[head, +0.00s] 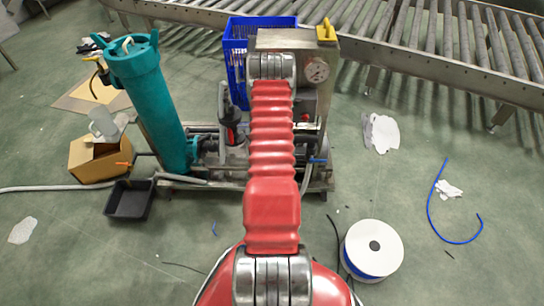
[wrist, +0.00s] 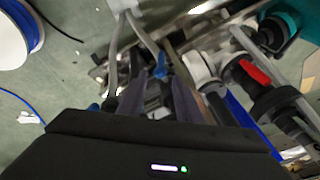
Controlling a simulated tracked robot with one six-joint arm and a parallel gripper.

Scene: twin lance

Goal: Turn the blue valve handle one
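The blue valve handle (head: 317,161) shows in the head view low on the right side of the pump skid, just right of my red arm. In the wrist view a small blue part (wrist: 161,64), apparently this handle, lies ahead between the two dark fingers of my gripper (wrist: 160,78). The fingers stand apart, with a gap between them. I cannot tell whether either finger touches the handle. In the head view my gripper is hidden behind my arm.
The skid (head: 175,183) carries a teal cylinder (head: 150,95) and a pressure gauge (head: 316,70). A red-handled valve (wrist: 256,72) is right of my gripper in the wrist view. A white spool (head: 373,249), black tray (head: 130,199) and cardboard box (head: 97,160) stand on the floor.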

